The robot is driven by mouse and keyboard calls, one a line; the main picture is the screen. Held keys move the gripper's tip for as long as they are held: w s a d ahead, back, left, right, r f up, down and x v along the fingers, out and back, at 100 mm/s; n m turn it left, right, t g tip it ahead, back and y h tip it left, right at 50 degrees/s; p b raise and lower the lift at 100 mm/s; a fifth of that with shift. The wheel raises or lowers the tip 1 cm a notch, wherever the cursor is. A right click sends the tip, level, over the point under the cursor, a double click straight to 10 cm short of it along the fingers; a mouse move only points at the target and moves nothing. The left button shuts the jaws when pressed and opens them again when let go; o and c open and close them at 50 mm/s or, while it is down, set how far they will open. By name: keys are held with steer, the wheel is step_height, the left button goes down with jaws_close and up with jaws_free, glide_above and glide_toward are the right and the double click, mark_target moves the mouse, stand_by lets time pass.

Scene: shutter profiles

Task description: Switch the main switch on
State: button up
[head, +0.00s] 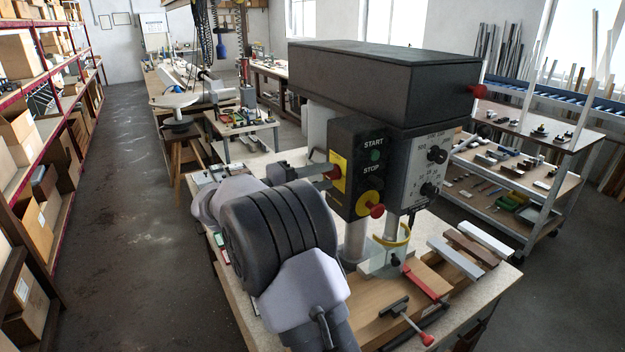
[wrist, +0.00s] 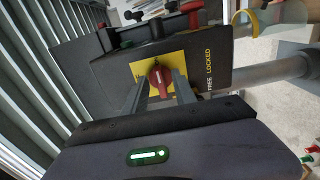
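The main switch is a red rotary knob (wrist: 160,80) on a yellow plate (wrist: 149,72) in the wrist view. In the head view the yellow plate (head: 339,163) is on the left side of the dark control box, and the knob (head: 335,173) is mostly hidden by my fingers. My gripper (wrist: 159,88) is open, with one finger on each side of the knob. Gaps show between the fingers and the knob. In the head view my gripper (head: 325,172) reaches the box from the left.
The dark control box (head: 362,140) carries a green START button (head: 376,155), a STOP control and a lower red knob (head: 376,211). A grey dial panel (head: 428,172) stands to its right. The workbench (head: 300,160) below holds metal bars, a red-handled tool and a clamp.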

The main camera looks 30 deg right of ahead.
steer(key=a+p, duration=0.1)
steer(key=a, duration=1.6)
steer(key=shift+s+a, duration=0.2)
steer(key=shift+s, duration=0.15)
